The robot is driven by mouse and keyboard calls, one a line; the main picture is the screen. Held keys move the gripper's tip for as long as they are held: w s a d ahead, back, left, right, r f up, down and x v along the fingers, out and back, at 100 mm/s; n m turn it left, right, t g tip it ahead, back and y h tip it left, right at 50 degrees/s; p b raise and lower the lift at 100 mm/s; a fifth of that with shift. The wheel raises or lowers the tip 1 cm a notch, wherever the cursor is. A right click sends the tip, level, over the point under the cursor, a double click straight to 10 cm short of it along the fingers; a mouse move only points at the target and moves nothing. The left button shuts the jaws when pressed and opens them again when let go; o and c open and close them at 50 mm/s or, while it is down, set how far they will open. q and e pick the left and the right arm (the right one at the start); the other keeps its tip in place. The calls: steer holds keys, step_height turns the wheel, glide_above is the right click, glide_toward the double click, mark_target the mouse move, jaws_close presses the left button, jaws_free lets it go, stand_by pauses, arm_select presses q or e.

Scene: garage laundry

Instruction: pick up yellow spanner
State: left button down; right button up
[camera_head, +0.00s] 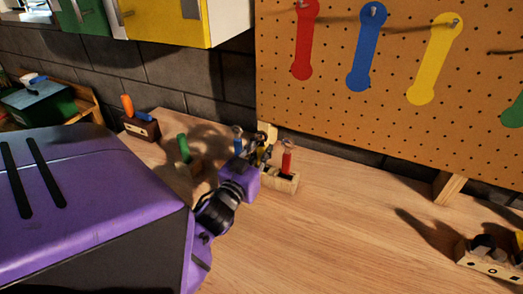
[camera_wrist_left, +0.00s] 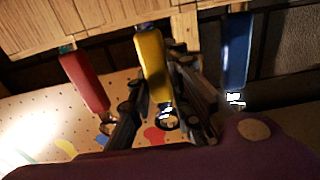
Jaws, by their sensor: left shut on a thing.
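The yellow spanner (camera_wrist_left: 150,62) stands between my left gripper's fingers in the left wrist view, its yellow handle clear to see. My left gripper (camera_head: 262,152) is shut on it at the wooden holder (camera_head: 284,183) on the bench. In the head view the fingers largely hide the spanner. A red-handled spanner (camera_head: 287,160) stands to the right of the gripper and a blue one (camera_head: 239,141) to the left. In the wrist view the red (camera_wrist_left: 84,80) is left and the blue (camera_wrist_left: 236,50) right. My right gripper is not in view.
A pegboard (camera_head: 330,120) behind the bench carries red, blue, yellow and green spanner shapes with hooks. A green-handled tool (camera_head: 184,149) and a small box (camera_head: 142,129) stand to the left. Another wooden holder (camera_head: 490,262) is at the right. The bench middle is clear.

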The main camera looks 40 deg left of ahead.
mark_target(262, 132)
arm_select(q)
steer(key=shift+r, duration=0.25)
step_height(262, 132, up, 9)
steer(key=shift+f+p, duration=0.15)
steer(key=shift+p, duration=0.2)
steer(key=shift+r, duration=0.45)
